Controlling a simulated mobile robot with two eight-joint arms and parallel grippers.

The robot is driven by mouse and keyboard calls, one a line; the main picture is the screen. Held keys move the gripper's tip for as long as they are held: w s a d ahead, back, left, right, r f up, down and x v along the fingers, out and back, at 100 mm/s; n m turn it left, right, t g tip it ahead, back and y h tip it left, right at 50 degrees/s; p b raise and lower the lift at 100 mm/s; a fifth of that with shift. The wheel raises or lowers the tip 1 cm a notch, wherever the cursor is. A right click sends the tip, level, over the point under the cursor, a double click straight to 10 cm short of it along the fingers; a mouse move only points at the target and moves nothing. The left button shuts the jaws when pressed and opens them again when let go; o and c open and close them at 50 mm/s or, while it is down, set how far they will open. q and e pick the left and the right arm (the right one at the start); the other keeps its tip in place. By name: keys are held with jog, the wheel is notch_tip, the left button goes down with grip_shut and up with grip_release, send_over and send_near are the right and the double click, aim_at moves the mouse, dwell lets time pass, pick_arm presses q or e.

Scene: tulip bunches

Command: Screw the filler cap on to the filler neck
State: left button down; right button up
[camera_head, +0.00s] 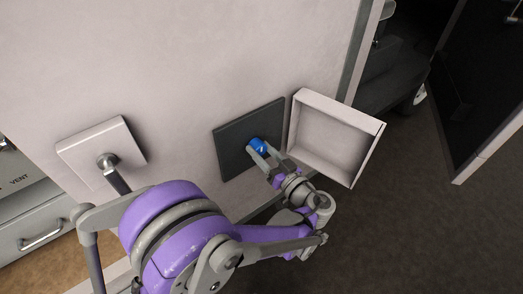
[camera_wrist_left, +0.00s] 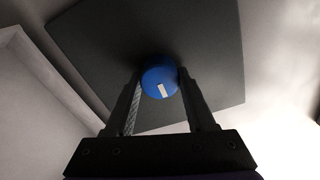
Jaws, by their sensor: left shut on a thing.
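The filler cap (camera_head: 258,146) is blue and round, with a white mark on its face. My left gripper (camera_head: 261,151) is shut on it, in front of a dark square panel (camera_head: 232,163) in the pale wall. In the left wrist view the cap (camera_wrist_left: 159,80) sits between the two fingertips of my left gripper (camera_wrist_left: 158,84), with the dark panel (camera_wrist_left: 90,45) behind it. The filler neck is hidden behind the cap. I cannot tell how far the cap is on it. My right gripper does not show.
An open, pale hatch door (camera_head: 336,137) stands out from the wall just right of the dark panel. A square plate with a grey fitting (camera_head: 107,160) is on the wall at left. A drawer unit (camera_head: 35,222) is at far left. Dark floor (camera_head: 440,240) at right is clear.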

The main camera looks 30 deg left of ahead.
aim_at(262, 151)
pick_arm(q)
jog(key=m, duration=0.3)
jog(key=shift+m, duration=0.4)
jog(key=shift+f+m, duration=0.1)
jog(key=shift+m, duration=1)
jog(key=m+b, duration=0.1)
jog(key=m, duration=0.3)
jog(key=shift+w+m, duration=0.1)
jog(key=shift+m, duration=0.3)
jog(key=shift+c, duration=0.8)
grip_release()
jog(key=shift+d, duration=0.1)
jog(key=shift+v, duration=2.4)
